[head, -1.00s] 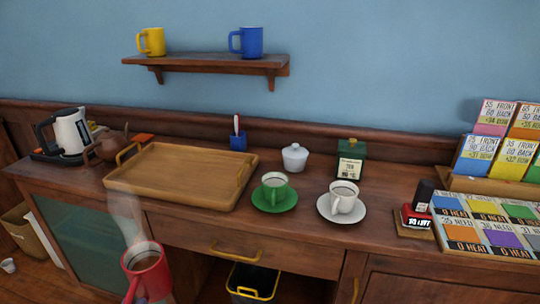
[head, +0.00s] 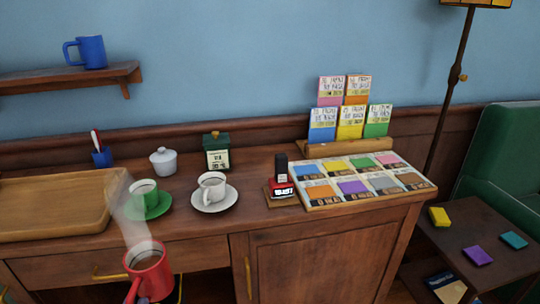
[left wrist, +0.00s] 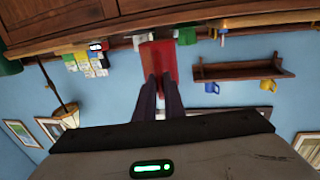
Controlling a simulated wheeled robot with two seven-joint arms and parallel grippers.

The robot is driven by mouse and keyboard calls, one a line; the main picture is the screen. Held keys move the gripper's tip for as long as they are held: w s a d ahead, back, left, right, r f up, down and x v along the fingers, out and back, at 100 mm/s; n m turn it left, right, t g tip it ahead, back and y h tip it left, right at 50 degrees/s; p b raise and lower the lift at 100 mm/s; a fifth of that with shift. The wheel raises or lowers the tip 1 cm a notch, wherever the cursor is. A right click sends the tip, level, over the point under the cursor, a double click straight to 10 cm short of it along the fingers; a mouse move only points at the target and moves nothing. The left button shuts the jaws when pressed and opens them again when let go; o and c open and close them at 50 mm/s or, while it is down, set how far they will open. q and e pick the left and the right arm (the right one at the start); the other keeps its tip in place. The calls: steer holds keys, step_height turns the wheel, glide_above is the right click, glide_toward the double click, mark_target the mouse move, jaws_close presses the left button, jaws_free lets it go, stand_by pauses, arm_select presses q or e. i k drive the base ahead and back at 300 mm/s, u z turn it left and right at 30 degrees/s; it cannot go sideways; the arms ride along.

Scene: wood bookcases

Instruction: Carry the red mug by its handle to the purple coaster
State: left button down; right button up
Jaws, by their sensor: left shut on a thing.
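The red mug (head: 150,274) is upright at the bottom of the head view, with dark liquid in it and steam rising. My left gripper (head: 143,299) is shut on its handle, mostly hidden at the lower edge. In the left wrist view, my two dark fingers (left wrist: 160,92) meet the red mug (left wrist: 159,60). The purple coaster (head: 478,256) lies flat on a low side table (head: 470,232) at the right, far from the mug. My right gripper is not in view.
A yellow coaster (head: 439,217) and a teal coaster (head: 514,240) lie on the same table. A lamp pole (head: 450,100) and green seat (head: 510,150) stand behind it. The wood cabinet (head: 320,255), bearing cups and a card tray (head: 420,195), lies between.

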mark_target(475, 258)
steer(key=z, duration=2)
steer(key=i, duration=1)
